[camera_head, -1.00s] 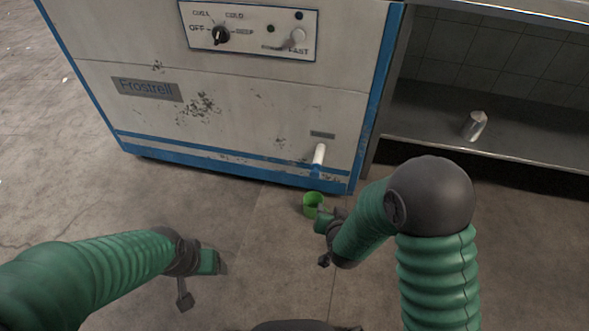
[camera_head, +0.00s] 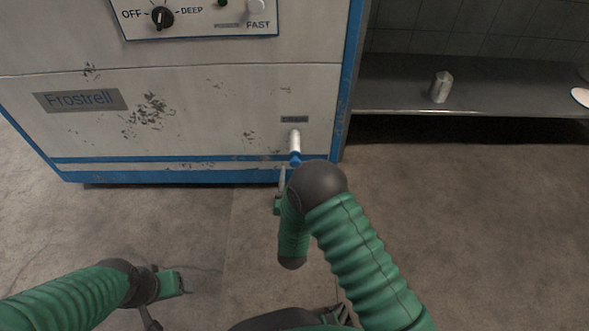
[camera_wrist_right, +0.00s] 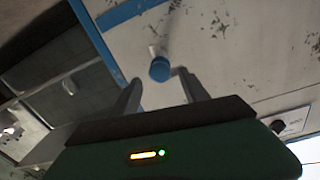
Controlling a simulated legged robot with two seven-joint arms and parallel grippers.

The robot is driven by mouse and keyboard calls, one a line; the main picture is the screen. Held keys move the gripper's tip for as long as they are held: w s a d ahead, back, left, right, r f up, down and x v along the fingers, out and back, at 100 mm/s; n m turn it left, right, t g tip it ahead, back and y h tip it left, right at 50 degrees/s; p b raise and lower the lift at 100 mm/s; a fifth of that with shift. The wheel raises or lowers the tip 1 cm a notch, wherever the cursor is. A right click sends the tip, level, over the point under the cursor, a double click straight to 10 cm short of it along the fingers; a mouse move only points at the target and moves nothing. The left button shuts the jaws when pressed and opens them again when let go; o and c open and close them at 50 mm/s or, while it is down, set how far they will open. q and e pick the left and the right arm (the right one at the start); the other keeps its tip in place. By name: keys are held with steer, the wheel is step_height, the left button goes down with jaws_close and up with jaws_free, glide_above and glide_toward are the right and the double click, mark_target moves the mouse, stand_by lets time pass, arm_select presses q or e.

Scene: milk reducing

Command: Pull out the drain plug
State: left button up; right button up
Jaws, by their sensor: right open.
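The drain plug is a blue cap (camera_head: 295,159) on the lower end of a white drain pipe (camera_head: 295,141), low on the freezer's front. In the right wrist view the blue plug (camera_wrist_right: 160,70) faces me, in line with the gap between my right gripper's fingertips (camera_wrist_right: 158,80). The right gripper is open, and whether its fingers touch the plug cannot be told. In the head view my right gripper (camera_head: 282,180) is partly hidden by its arm just below the plug. My left gripper (camera_head: 172,283) hangs low at the left, away from the plug.
The freezer (camera_head: 220,120) has a blue-edged front, a nameplate and a dial (camera_head: 161,17). At the right, a metal shelf (camera_head: 400,95) holds a silver container (camera_head: 441,87). The floor (camera_head: 480,220) at the right is clear.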

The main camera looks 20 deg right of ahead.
steer(key=b+x, duration=0.2)
steer(key=x, duration=0.3)
steer(key=shift+d+f, duration=0.15)
steer(key=shift+w+d, duration=0.1)
steer(key=shift+w, duration=0.2)
arm_select(q)
steer(key=x, duration=0.3)
steer(key=shift+s+d+f, duration=0.1)
steer(key=shift+s+f, duration=0.05)
steer(key=shift+s, duration=0.2)
arm_select(e)
jaws_close()
steer(key=shift+s+d, duration=0.15)
steer(key=shift+d, duration=0.05)
